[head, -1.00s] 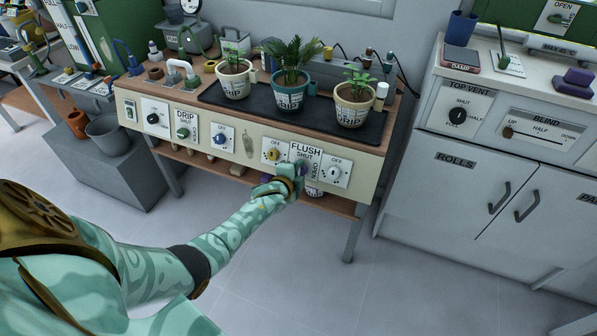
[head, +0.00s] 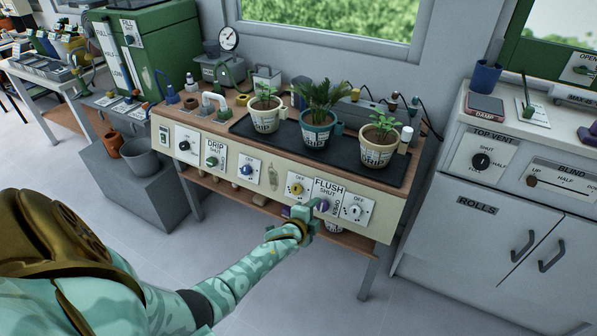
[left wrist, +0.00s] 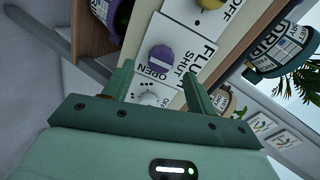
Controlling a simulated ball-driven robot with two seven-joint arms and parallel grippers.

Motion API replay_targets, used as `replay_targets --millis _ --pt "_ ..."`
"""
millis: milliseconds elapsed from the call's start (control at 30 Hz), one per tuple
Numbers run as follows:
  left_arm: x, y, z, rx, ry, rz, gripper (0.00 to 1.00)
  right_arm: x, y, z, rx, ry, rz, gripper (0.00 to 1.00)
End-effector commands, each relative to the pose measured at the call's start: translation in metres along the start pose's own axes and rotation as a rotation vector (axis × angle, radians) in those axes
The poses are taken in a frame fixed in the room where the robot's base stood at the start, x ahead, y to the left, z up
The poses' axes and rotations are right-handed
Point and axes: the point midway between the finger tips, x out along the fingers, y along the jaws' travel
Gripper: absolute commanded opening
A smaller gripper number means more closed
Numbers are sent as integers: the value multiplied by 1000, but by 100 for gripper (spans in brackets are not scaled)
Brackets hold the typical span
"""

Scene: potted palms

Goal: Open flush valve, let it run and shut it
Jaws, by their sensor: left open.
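The flush valve is a purple knob (head: 322,206) on a white plate marked FLUSH, SHUT and OPEN, on the cream front panel of the bench. The left wrist view shows the knob (left wrist: 160,59) just beyond my fingers, with OPEN and SHUT printed beside it. I cannot tell the knob's exact setting. My left gripper (head: 309,217) is in front of and just below the knob, partly covering the plate. In the left wrist view my left gripper (left wrist: 158,82) is open, its two fingers apart and nothing between them. My right gripper is out of view.
A yellow knob (head: 296,188) and a white knob (head: 355,211), both marked OFF, flank the flush plate closely. A DRIP valve (head: 213,161) is farther left. Potted plants stand on a black tray (head: 250,127) above. A white cabinet (head: 470,235) stands at the right.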

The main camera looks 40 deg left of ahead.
Motion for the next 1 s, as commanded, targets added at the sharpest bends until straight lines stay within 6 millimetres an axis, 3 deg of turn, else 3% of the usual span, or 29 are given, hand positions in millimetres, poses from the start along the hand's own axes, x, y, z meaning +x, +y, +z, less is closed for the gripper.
replay_targets --millis 33,200,400,600,1000 --pt "-19 -9 -2 -3 1 -4 57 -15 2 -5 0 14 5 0" --pt "-65 -7 -2 -2 1 -3 57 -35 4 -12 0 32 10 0" --pt "-103 -3 -1 -3 0 -1 57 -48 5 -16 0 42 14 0" --pt "-117 0 0 -2 -1 1 57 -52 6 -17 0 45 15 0" --pt "-117 0 0 -2 -1 1 57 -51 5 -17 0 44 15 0"
